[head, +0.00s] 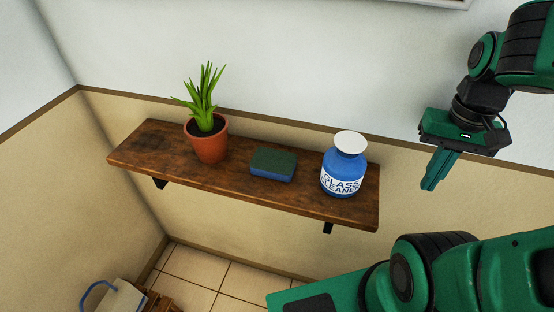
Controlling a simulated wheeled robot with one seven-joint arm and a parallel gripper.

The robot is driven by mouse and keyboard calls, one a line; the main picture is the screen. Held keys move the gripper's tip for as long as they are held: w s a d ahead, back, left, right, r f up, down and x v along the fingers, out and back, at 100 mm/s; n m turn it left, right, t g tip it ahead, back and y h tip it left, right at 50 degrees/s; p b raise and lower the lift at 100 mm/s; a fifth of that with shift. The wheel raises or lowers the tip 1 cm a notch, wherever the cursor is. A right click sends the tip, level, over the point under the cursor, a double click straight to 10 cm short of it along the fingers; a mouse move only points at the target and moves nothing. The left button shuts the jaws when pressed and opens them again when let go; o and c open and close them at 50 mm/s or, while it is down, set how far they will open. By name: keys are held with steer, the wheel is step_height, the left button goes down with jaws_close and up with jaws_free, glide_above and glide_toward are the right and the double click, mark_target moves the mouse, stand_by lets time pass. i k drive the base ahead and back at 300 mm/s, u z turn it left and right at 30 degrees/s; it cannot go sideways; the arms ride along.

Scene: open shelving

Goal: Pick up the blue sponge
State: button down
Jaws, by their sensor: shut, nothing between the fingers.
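The blue sponge (273,166) lies flat on a brown wooden wall shelf (145,150). It has a dark green top layer and a blue lower layer. It sits between a potted plant and a blue glass cleaner bottle. My gripper (430,186) is to the right of the shelf, beyond its right end, pointing down. Its fingers are shut together with nothing between them. It is apart from the sponge, with the bottle standing between them in the picture.
The terracotta pot with a green plant (208,140) stands left of the sponge. The glass cleaner bottle (344,168) stands close on its right. The wall (290,60) is right behind the shelf.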

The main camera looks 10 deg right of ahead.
mark_target(271, 164)
steer(key=z, duration=1.25)
steer(key=k, duration=1.85)
steer(key=u, duration=0.9)
steer(key=i, duration=1)
steer(key=z, duration=0.05)
